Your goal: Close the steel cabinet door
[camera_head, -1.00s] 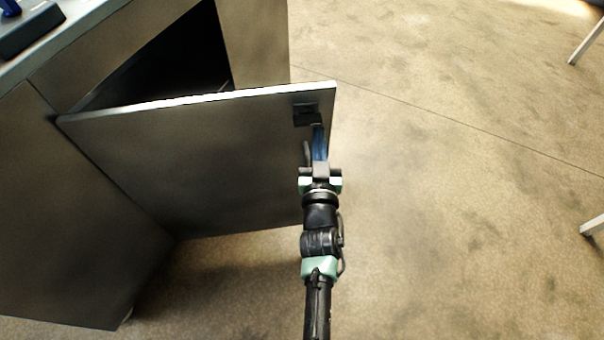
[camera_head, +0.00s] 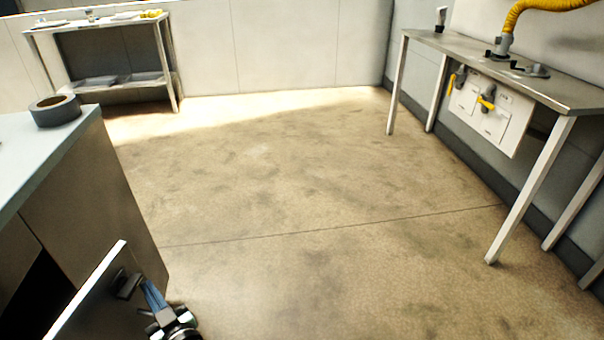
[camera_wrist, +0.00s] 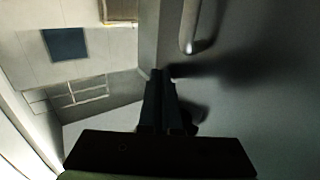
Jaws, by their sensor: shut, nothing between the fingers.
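The steel cabinet (camera_head: 85,200) stands at the left edge of the head view. Its door (camera_head: 88,300) is open, swung out from the dark opening, and only part of it shows at the lower left. A dark handle (camera_head: 128,285) sits near the door's free edge. My gripper (camera_head: 146,284) is shut and empty, its blue fingers close to the handle; I cannot tell whether they touch it. In the wrist view, my gripper's dark fingers (camera_wrist: 161,75) point up the picture beside a grey surface with their shadow on it.
A tape roll (camera_head: 55,110) lies on the cabinet top. A metal table (camera_head: 490,60) with a yellow hose (camera_head: 545,8) stands at the right. A shelf table (camera_head: 110,82) stands at the back left. The concrete floor between (camera_head: 320,200) is clear.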

